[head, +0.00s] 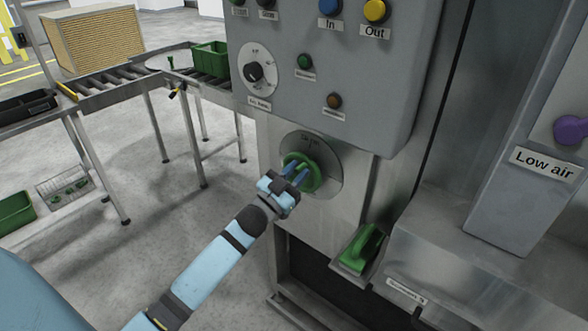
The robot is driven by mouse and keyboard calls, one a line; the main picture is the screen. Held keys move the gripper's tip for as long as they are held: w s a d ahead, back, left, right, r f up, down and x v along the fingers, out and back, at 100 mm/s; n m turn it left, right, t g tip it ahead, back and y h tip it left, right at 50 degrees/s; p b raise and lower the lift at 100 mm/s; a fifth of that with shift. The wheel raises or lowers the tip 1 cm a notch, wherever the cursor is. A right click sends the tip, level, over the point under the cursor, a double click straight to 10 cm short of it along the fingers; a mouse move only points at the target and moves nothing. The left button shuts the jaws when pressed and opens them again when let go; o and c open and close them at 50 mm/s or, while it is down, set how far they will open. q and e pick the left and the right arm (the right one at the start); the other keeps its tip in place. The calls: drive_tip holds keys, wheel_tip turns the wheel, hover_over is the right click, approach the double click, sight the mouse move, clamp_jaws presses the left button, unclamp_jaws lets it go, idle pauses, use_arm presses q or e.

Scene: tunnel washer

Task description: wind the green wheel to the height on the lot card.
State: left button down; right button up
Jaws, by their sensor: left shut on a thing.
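The green wheel (316,172) is mounted on a round grey dial plate (331,157) on the machine's front, below the control panel. The dial's markings are too small to read. My left gripper (302,178) is shut on the wheel's rim at its left side. My left arm reaches up to it from the bottom left. I cannot make out a lot card in this view. My right gripper is not in view.
The grey control panel (335,75) with knobs and buttons overhangs the wheel. A green handle (362,246) juts out at the lower right. A purple knob (570,130) sits above the "Low air" label. A roller conveyor (110,92) with a green crate (210,60) stands at the left.

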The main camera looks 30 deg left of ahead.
use_arm(q)
drive_tip(key=shift+s+d+f+m+g+h, duration=0.15)
drive_tip(key=shift+d+m+g+h, duration=0.15)
drive_tip(key=shift+m, duration=0.5)
drive_tip(key=shift+w+d+f+m+g+h, duration=0.1)
drive_tip(key=shift+d+f+m+g+h, duration=0.1)
drive_tip(key=shift+m+h, duration=0.45)
drive_tip(key=shift+s+d+f+m+g+h, duration=0.1)
drive_tip(key=shift+d+f+m+g+h, duration=0.1)
drive_tip(key=shift+m, duration=0.75)
drive_tip(key=c, duration=1)
unclamp_jaws()
drive_tip(key=shift+o, duration=0.2)
drive_tip(key=shift+r, duration=0.1)
drive_tip(key=shift+a, duration=0.15)
drive_tip(key=b+v, duration=0.2)
drive_tip(key=v, duration=1.1)
drive_tip(key=shift+s, duration=0.3)
